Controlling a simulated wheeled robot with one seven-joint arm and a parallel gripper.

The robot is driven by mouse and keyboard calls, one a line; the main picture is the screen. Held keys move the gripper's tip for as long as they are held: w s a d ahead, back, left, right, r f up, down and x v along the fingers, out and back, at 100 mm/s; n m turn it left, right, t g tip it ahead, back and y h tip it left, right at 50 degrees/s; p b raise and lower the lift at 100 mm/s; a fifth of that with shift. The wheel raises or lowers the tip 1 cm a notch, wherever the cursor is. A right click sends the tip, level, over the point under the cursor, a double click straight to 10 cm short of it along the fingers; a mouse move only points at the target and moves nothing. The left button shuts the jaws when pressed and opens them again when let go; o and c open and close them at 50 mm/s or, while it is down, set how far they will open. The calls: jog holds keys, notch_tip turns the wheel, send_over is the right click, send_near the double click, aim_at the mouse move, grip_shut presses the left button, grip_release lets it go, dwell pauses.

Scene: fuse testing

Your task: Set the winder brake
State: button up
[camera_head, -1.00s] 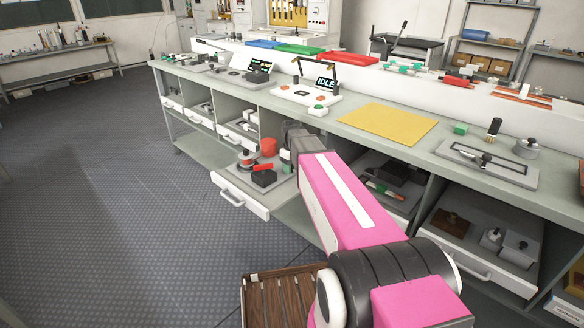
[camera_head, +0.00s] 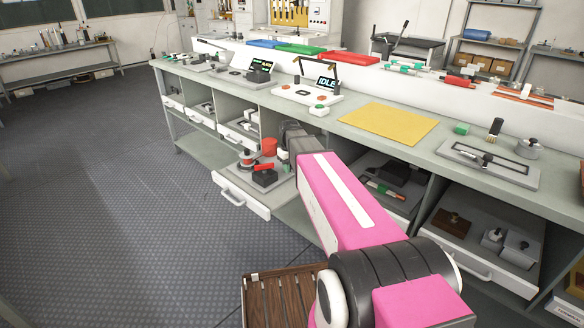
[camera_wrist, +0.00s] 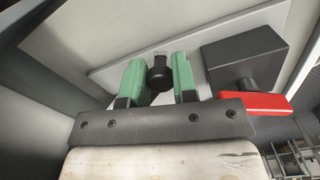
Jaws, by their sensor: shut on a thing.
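The winder unit sits on an open drawer (camera_head: 240,194) below the bench. In the head view it shows a red cylinder (camera_head: 269,147), a red lever (camera_head: 263,167) and a black block (camera_head: 264,178). In the wrist view my gripper (camera_wrist: 159,82) has its green fingers shut on a black round knob (camera_wrist: 160,73) on a short stem. The black block (camera_wrist: 245,58) and red lever (camera_wrist: 254,103) lie to the right of the fingers, apart from them. In the head view my wrist largely hides the knob and the fingertips.
Open shelves with parts lie to the right of my arm. The floor (camera_head: 120,200) on the left is clear.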

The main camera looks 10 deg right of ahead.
jog(key=shift+w+a+m, duration=0.1)
jog(key=shift+a+m, duration=0.45)
jog(key=shift+m, duration=0.55)
jog(key=shift+a+m, duration=0.55)
jog(key=shift+m, duration=0.55)
jog(key=o, duration=0.9)
jog(key=shift+r, duration=0.1)
notch_tip(320, 180, up, 11)
jog(key=shift+f, duration=0.15)
